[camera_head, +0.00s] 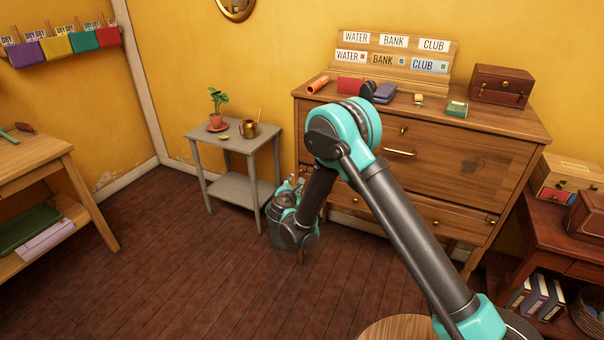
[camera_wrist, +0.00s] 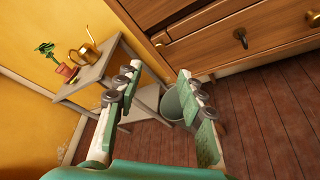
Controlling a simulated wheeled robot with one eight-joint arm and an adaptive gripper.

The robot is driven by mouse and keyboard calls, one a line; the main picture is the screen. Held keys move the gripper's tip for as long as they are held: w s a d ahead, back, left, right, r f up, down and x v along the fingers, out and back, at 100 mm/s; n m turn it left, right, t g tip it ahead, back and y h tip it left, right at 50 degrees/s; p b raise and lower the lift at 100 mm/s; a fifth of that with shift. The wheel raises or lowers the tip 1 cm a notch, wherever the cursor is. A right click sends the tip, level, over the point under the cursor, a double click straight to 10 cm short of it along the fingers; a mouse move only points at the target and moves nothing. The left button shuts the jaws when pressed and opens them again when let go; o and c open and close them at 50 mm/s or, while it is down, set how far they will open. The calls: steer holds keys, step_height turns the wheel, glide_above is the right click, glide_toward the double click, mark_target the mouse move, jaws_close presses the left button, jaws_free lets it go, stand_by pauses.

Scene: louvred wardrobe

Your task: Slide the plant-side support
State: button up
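The support beside the dresser is a small grey side table (camera_head: 235,187) with a lower shelf. On its top stand a potted plant (camera_head: 217,108) and a brass watering can (camera_head: 249,128). In the wrist view the table (camera_wrist: 98,68) appears tilted at upper left, with the plant (camera_wrist: 62,66) and can (camera_wrist: 87,53) on it. My gripper (camera_wrist: 158,74) is open, its two fingers apart with nothing seen held. The table's near right leg shows between and beyond the fingers; I cannot tell whether they touch it.
A grey-green bin (camera_wrist: 178,105) stands on the floor near the right finger, by the dresser. A wooden table (camera_head: 35,152) is at far left. The floor (camera_head: 170,255) in front is clear.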

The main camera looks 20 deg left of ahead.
steer(key=x, duration=1.3)
steer(key=shift+w, duration=0.25)
steer(key=shift+a, duration=0.1)
steer(key=shift+c, duration=0.4)
jaws_close()
